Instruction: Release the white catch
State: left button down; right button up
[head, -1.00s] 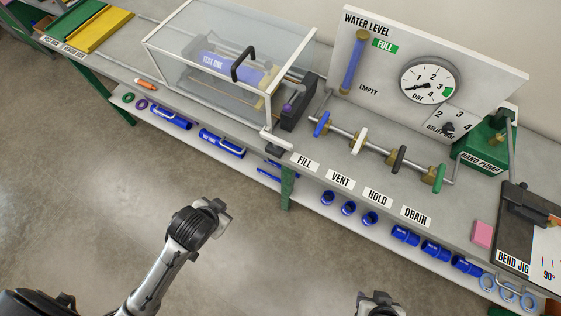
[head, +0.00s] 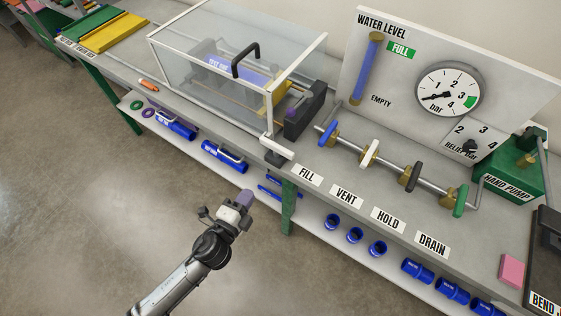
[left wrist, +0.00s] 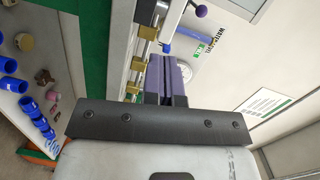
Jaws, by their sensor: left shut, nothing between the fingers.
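The white catch (head: 277,146) is a short white bar on a dark block at the front right corner of the clear test box (head: 215,62). The box lid, with its black handle (head: 245,60), is down, and a blue pipe (head: 230,66) lies inside. My left gripper (head: 245,197) has purple fingertips and is shut and empty. It is in front of the bench, below and left of the catch, and apart from it. Its shut fingers also show in the left wrist view (left wrist: 170,80). I cannot make out the catch there. My right gripper is not in view.
Right of the catch is a pipe with several valves, including the blue handle (head: 328,134) and white handle (head: 370,153). Blue fittings (head: 354,235) lie on the shelf under the bench. A green leg (head: 287,207) stands near my left gripper. The floor in front is clear.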

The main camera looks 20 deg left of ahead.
aim_at(284, 155)
pick_arm(q)
jog(key=shift+s+d+r+m+h, duration=0.1)
jog(key=shift+d+r+m+h, duration=0.3)
jog(key=shift+m+h, duration=0.3)
jog(key=shift+d+r+m+h, duration=0.25)
jog(key=shift+d+m+h, duration=0.25)
jog(key=shift+m, duration=0.3)
jog(key=x, duration=1.4)
jog(key=shift+a+r, duration=0.1)
jog(key=shift+r, duration=0.15)
